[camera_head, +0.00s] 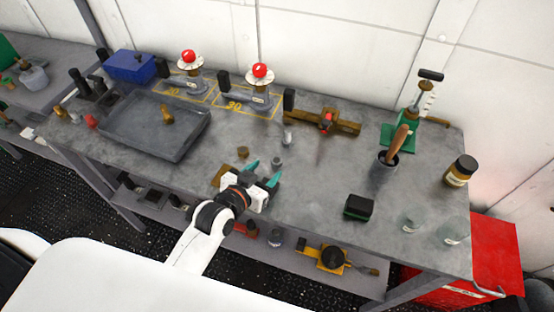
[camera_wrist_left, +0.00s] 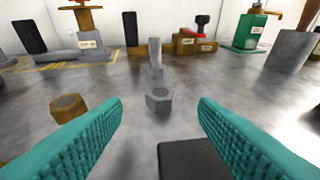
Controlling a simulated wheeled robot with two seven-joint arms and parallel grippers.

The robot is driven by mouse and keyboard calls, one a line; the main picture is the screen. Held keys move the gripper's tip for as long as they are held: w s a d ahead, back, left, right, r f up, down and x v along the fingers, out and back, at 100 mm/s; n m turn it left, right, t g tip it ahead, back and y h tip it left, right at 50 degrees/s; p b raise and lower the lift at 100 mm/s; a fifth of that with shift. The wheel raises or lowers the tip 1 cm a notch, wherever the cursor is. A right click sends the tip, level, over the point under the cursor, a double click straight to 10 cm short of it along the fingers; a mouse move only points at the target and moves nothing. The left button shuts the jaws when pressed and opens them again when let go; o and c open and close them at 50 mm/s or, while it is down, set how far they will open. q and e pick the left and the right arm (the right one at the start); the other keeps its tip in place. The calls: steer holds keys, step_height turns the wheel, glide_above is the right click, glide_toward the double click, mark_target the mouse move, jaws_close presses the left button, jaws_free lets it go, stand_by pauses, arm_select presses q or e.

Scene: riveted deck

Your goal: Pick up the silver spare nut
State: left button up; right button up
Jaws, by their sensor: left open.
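The silver spare nut (camera_head: 276,162) is a small grey hexagonal piece lying on the grey bench top. In the left wrist view the nut (camera_wrist_left: 158,99) sits near the middle, between and beyond the two teal fingers. My left gripper (camera_head: 263,172) is open and empty over the front part of the bench, just short of the nut and not touching it. A brown hexagonal nut (camera_head: 242,152) lies to the left of the silver one; it also shows in the left wrist view (camera_wrist_left: 68,107). My right gripper is not in view.
A grey tray (camera_head: 185,146) with a brass piece inside stands left. A small grey upright fitting (camera_head: 287,138) stands behind the nut. A brown wooden stand (camera_head: 345,127) is farther back, and a black block (camera_head: 358,208) lies right. The bench between nut and block is clear.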

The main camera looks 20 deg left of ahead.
mark_target(276, 161)
arm_select(q)
steer(key=p+x, duration=0.1)
steer(key=x, duration=0.4)
steer(key=shift+w, duration=0.1)
steer(key=shift+r, duration=0.1)
steer(key=c, duration=1.1)
